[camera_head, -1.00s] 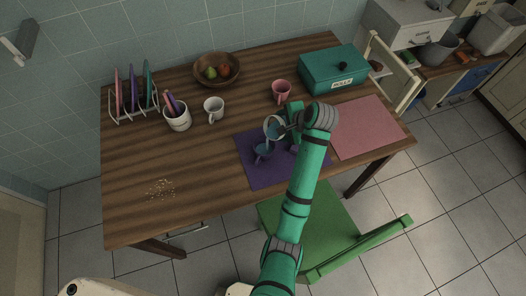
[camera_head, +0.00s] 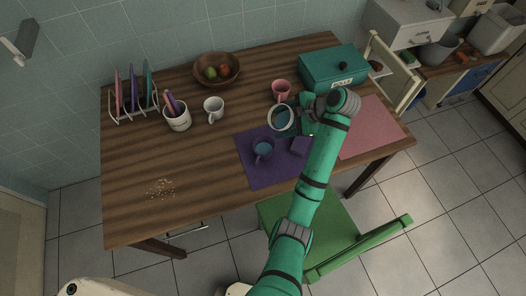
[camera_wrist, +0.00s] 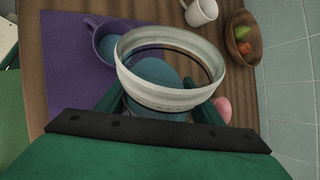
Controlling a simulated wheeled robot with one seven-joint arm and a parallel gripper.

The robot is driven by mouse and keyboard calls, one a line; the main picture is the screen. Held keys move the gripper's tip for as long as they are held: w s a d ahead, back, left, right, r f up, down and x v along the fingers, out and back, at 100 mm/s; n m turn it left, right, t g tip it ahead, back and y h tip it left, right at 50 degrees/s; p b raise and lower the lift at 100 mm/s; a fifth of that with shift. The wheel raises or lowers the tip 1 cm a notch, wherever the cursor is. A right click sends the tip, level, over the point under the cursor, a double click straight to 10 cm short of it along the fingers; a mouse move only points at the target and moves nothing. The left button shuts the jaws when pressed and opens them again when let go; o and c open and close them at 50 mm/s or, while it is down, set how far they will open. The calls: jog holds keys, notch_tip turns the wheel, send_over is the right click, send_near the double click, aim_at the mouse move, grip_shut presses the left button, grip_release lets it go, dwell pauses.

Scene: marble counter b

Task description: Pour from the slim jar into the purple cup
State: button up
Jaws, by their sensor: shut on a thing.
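The slim jar (camera_head: 282,130) has a pale rim and blue contents. It is raised above the table, its open mouth facing up, beyond and right of the purple cup. In the wrist view, the jar (camera_wrist: 168,97) fills the middle, with blue inside. My gripper (camera_head: 301,108) is shut on the jar, its green fingers on either side of it. The purple cup (camera_head: 263,151) stands upright on the purple mat (camera_head: 262,176) and holds blue contents.
A pink mug (camera_head: 281,90) and a teal box (camera_head: 333,68) stand behind the jar. A white mug (camera_head: 213,108) is to the left. The table's front left is open, except for scattered crumbs (camera_head: 160,189).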

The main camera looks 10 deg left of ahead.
jog(key=shift+d+r+b, duration=0.1)
jog(key=shift+r+b, duration=0.35)
jog(key=shift+r, duration=0.5)
jog(key=shift+w+d+f+m+g+y+b, duration=0.1)
jog(key=shift+f+m+g+y+b, duration=0.1)
jog(key=shift+f+g+y+b, duration=0.15)
jog(key=shift+w+d+f+m+g+y+b, duration=0.1)
jog(key=shift+f+m+g+y+b, duration=0.1)
jog(key=shift+f+g+y, duration=0.2)
jog(key=shift+w+d+r+m+g+y+b, duration=0.15)
jog(key=shift+m+g+y+b, duration=0.15)
jog(key=shift+g+y+b, duration=0.25)
jog(key=shift+w+m+g+y+b, duration=0.15)
jog(key=shift+m+g+y+b, duration=0.2)
jog(key=shift+y, duration=0.25)
jog(key=shift+w+f+m+g+y+b, duration=0.2)
jog(key=shift+f+m+g+y+b, duration=0.15)
jog(key=shift+f+g+y+b, duration=0.3)
jog(key=shift+y, duration=0.25)
jog(key=shift+r, duration=2.9)
